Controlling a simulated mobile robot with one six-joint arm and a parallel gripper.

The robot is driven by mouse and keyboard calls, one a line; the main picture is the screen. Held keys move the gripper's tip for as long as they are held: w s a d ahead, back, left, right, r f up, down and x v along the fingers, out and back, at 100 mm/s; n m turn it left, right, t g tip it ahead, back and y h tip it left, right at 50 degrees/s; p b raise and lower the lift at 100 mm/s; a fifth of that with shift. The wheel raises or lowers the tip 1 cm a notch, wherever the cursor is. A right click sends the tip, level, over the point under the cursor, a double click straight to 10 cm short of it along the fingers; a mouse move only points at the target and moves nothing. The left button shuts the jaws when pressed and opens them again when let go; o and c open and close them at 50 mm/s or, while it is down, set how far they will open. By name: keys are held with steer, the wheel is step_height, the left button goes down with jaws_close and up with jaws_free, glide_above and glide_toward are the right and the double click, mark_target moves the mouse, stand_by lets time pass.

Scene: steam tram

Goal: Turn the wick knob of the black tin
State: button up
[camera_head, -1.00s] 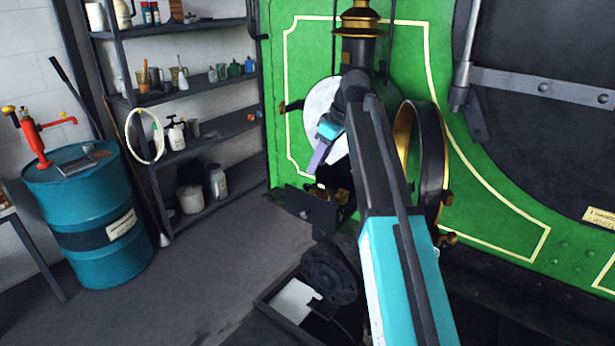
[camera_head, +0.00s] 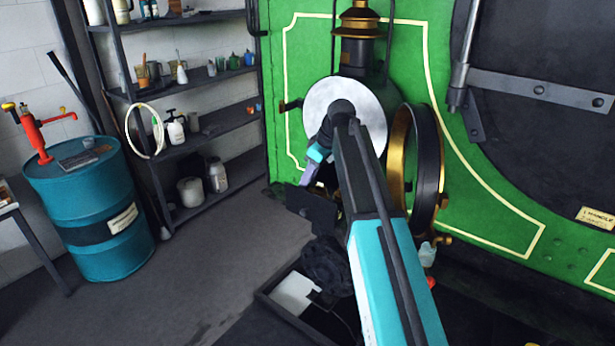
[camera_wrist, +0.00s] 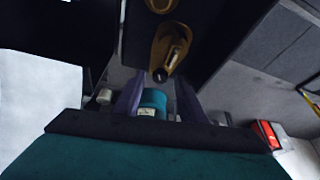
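A brass fitting (camera_wrist: 167,42) with a small dark-tipped shaft, seemingly the wick knob (camera_wrist: 161,74), lies near the gap between the fingertips. I cannot tell whether they touch it. The dark surface around the fitting seems to be the black tin (camera_wrist: 205,35). In the head view my arm hides the knob and most of the tin.
The lamp's gold-rimmed round door (camera_head: 425,165) stands open to the right of my arm. A dark flat plate (camera_head: 311,207) lies just below my gripper. A blue drum (camera_head: 95,225) and a loaded shelf (camera_head: 215,130) stand at the left. The floor between is clear.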

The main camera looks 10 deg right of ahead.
jaws_close()
steer(key=shift+a, duration=0.1)
stand_by(0.3)
